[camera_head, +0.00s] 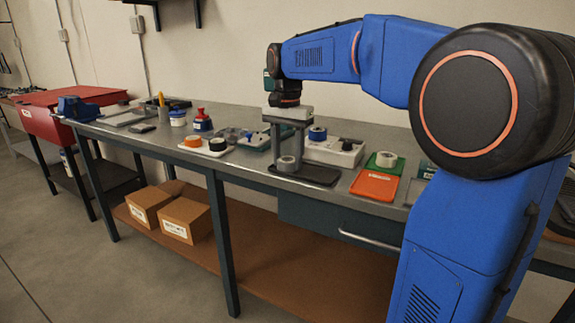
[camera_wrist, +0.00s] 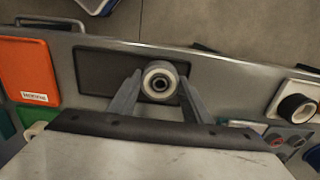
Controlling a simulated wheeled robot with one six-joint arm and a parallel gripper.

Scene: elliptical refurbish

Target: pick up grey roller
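The grey roller (camera_head: 287,164), a pale ring with a dark centre, is on a dark flat tray (camera_head: 318,174) on the workbench. In the wrist view the roller (camera_wrist: 151,74) sits between the two finger tips, with the dark tray (camera_wrist: 95,72) around it. My gripper (camera_head: 287,152) points down over the tray, with one finger on each side of the roller. In the wrist view my gripper (camera_wrist: 160,77) is open, with narrow gaps seeming to show beside the roller. Contact is hard to judge.
An orange tray (camera_head: 374,186) and a green tray (camera_head: 396,167) are right of the dark tray. A white holder (camera_head: 331,154) with blue and black rolls stands behind. The bench's front edge (camera_head: 233,166) is close.

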